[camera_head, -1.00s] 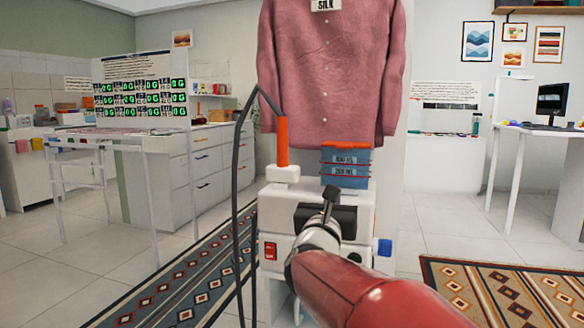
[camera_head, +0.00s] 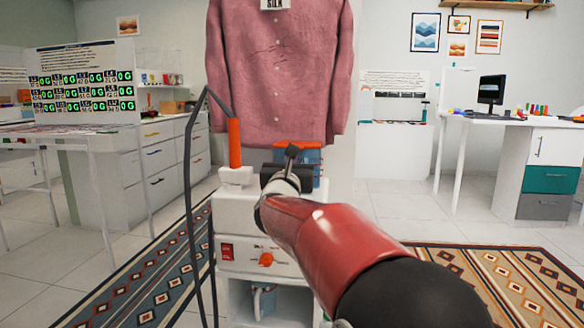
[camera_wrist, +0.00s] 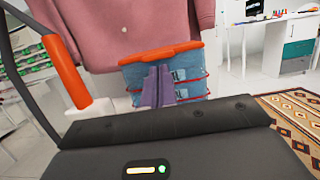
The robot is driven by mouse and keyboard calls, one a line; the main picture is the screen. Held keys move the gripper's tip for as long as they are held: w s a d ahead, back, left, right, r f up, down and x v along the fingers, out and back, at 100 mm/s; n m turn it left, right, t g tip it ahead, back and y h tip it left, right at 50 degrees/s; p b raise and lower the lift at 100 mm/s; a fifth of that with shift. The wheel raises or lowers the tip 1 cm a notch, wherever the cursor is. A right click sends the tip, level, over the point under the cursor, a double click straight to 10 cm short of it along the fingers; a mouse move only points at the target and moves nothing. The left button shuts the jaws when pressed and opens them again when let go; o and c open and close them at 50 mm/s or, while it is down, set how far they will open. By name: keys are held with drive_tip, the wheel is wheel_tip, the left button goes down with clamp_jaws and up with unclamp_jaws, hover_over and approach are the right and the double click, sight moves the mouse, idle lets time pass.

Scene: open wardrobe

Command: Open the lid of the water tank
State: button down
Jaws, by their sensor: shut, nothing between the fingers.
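The water tank (camera_head: 312,165) is a blue see-through box with an orange lid (camera_head: 311,146), at the back of the white garment steamer (camera_head: 235,213). In the wrist view the tank (camera_wrist: 191,74) faces me, and its orange lid (camera_wrist: 160,53) lies flat across the top, looking closed. My gripper (camera_head: 292,150) is in front of the tank and hides part of it. In the wrist view my gripper's fingers (camera_wrist: 155,84) are together and empty, overlapping the tank's front below the lid. I cannot tell whether they touch it.
An orange steam wand (camera_head: 235,143) with a black hose (camera_head: 188,165) stands left of the tank. A pink shirt (camera_head: 278,75) hangs behind and above. The steamer's front has a red switch (camera_head: 227,251) and an orange knob (camera_head: 265,259). Open floor lies to the right.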

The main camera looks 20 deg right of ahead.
drive_tip(key=shift+r, duration=0.1)
idle(0.3)
drive_tip(key=shift+r+p, duration=0.35)
drive_tip(key=shift+p, duration=0.1)
